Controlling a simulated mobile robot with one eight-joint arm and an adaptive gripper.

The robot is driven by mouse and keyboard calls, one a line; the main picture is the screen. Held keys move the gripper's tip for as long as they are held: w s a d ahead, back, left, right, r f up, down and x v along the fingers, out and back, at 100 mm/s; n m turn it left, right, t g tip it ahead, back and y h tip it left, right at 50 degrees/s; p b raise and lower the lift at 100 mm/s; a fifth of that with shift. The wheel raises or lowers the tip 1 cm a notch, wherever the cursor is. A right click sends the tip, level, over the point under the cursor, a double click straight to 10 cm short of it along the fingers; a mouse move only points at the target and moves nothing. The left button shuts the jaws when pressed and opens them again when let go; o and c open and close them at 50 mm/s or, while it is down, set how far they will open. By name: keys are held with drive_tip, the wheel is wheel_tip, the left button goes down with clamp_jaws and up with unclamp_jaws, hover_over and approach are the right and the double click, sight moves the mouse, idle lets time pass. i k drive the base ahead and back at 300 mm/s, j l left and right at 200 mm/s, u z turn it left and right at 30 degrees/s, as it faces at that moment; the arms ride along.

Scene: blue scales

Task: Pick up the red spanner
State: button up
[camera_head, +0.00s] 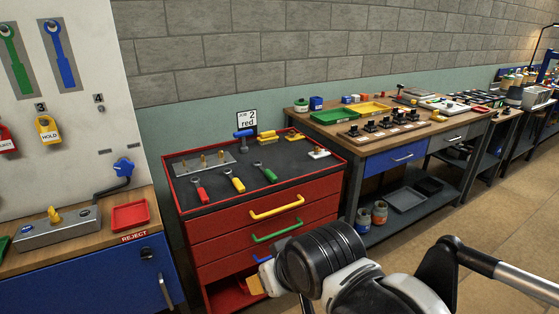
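The red spanner (201,193) lies on the dark top of the red drawer cabinet (222,233), near its front left edge. A yellow-handled spanner (235,182) and a green-handled spanner (265,173) lie to its right in a slanting row. Nothing covers the red spanner. My arm crosses the bottom centre and right of the view, in front of the cabinet's lower right part and well below the spanners.
A sign reading "JOB 2 red" (247,121) stands at the back. A bench with a red REJECT tray (130,215) is left; a wooden workbench (437,127) is right.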

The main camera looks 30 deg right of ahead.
sight(204, 197)
drive_tip(key=i+l+u, duration=0.15)
drive_tip(key=i+l, duration=0.25)
drive_tip(key=i+l+u, duration=0.2)
drive_tip(key=i+l, duration=0.2)
drive_tip(key=i+l+u, duration=0.15)
drive_tip(key=i+l, duration=0.15)
drive_tip(key=l, duration=0.2)
drive_tip(key=i+l+u, duration=0.15)
drive_tip(key=i+l, duration=0.2)
drive_tip(key=l, duration=0.2)
